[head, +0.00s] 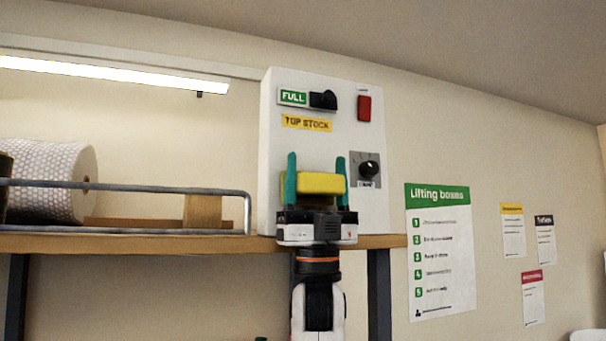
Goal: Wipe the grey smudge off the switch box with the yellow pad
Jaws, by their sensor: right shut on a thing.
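The white switch box (338,110) stands on the shelf. Its front has a green FULL label beside a black switch (323,100), a red rocker (364,108), a yellow TOP STOCK label (307,123) and a grey plate with a black knob (369,168). My right gripper (316,167), with green fingers pointing up, is shut on the yellow pad (320,183) in front of the box's lower part. I cannot tell whether the pad touches the box. I see no clear smudge; the pad and gripper hide part of the face. My left gripper is not in view.
The wooden shelf (130,243) has a metal rail (120,187) to the left of the box. Posters, including a Lifting boxes sheet (440,250), hang on the wall to the right.

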